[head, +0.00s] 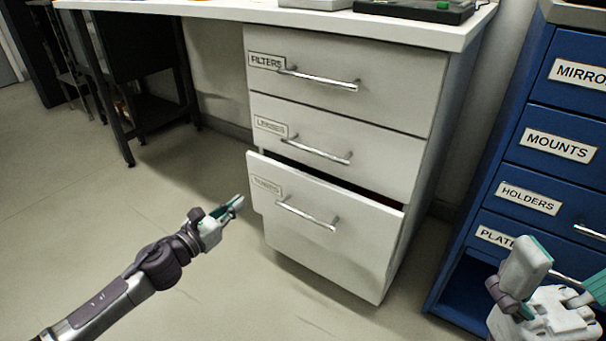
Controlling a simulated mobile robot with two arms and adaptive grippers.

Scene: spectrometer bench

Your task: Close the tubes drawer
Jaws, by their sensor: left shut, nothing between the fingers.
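The tubes drawer (325,240) is the bottom drawer of the white unit under the bench. It stands partly open, with a dark gap along its top edge, widest at the right. Its label (266,186) is faint, and a metal bar handle (306,214) crosses its front. My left gripper (237,203) is shut and empty, just left of the drawer front and apart from it. My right gripper (540,285) is at the lower right, in front of the blue cabinet; its fingertips are not clear.
Above are the closed lenses drawer (360,160) and filters drawer (400,85). The white bench top (250,12) overhangs them. A blue cabinet (515,145) with labelled drawers stands at the right. A dark frame (145,75) stands back left. The floor (200,300) before the drawer is clear.

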